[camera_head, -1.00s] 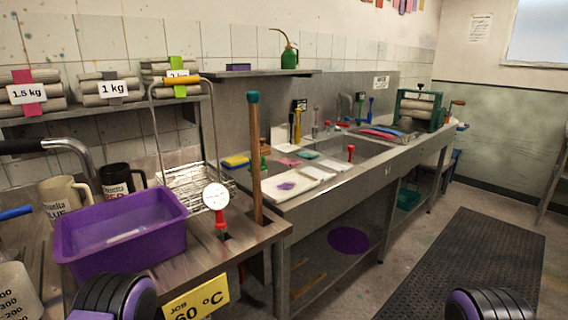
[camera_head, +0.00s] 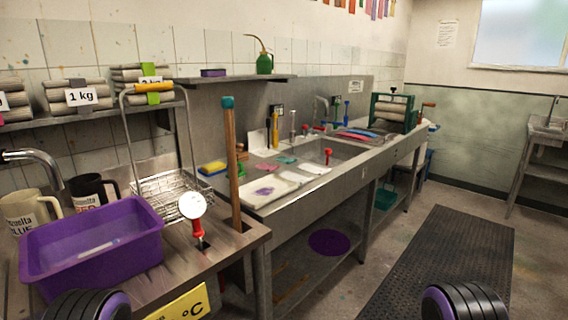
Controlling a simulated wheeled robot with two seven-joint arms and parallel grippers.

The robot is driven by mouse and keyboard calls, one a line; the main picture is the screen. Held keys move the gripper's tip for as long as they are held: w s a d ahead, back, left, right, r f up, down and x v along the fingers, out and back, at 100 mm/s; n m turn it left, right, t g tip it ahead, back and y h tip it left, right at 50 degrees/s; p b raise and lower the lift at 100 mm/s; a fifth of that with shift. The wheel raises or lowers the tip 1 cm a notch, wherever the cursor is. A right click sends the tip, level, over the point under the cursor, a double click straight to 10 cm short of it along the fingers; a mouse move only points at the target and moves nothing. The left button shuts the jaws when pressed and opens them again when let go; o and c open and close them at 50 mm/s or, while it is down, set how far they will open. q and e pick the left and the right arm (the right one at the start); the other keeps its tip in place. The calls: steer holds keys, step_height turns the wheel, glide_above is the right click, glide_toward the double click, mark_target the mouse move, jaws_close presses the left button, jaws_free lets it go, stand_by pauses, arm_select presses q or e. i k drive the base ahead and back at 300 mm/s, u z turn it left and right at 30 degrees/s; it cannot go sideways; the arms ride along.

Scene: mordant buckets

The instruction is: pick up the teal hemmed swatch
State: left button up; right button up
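A small teal swatch (camera_head: 287,160) lies flat on the steel counter beside the sink, behind the white trays and right of a pink swatch (camera_head: 267,167). It is too small to make out a hem. Only dark ribbed parts of my two arms show at the bottom edge, one at lower left and one at lower right. Neither gripper's fingers are in view. Both arms are well short of the swatch.
A purple basin (camera_head: 92,243) stands on the near bench, with a wire basket (camera_head: 172,192), a red-handled thermometer (camera_head: 198,232) and an upright wooden stick (camera_head: 232,165) beside it. White trays (camera_head: 268,190) lie before the swatch. A black floor mat (camera_head: 440,262) leaves free floor at right.

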mark_target(283, 159)
steer(key=z, duration=0.55)
steer(key=i, duration=0.5)
steer(key=z, duration=0.95)
steer(key=i, duration=0.8)
steer(key=u, duration=0.7)
steer(key=i, duration=0.65)
steer(key=u, duration=0.75)
steer(key=k, duration=0.5)
steer(key=z, duration=1.7)
